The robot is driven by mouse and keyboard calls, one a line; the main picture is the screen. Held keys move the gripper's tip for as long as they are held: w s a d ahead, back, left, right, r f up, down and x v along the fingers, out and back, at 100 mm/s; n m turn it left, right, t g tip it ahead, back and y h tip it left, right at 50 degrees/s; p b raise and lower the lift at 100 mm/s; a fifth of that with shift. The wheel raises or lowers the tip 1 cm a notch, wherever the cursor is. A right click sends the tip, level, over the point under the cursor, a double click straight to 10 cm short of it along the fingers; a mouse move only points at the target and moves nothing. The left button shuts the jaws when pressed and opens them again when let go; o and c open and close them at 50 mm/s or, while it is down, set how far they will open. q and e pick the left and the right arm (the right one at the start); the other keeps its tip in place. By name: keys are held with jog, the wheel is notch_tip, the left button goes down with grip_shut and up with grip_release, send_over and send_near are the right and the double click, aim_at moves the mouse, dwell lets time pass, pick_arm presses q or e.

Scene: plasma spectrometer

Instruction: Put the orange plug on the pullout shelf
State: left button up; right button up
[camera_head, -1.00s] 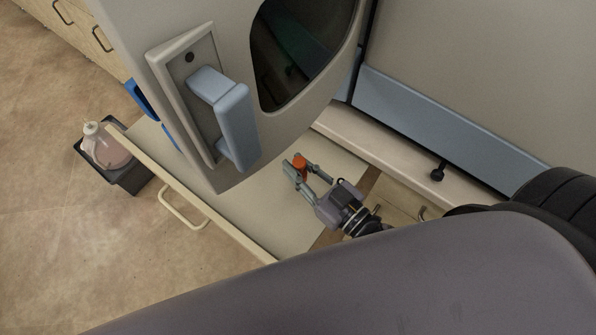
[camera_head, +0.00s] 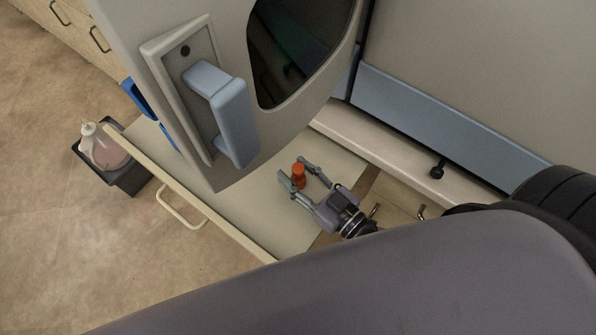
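The orange plug (camera_head: 298,175) stands on the pale pullout shelf (camera_head: 262,205), below the machine's open door. It looks upright. My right gripper (camera_head: 293,172) is open around the plug, with one finger on each side of it. There seems to be a gap between the fingers and the plug, though light contact on the left finger cannot be ruled out. My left gripper is not in view.
The machine's door with a blue handle (camera_head: 234,120) hangs over the shelf's left part. The shelf front has a cream pull handle (camera_head: 181,212).

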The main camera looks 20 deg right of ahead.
dwell(0.3)
jog(key=shift+r, duration=0.2)
jog(key=b+v, duration=0.2)
jog(key=v, duration=1)
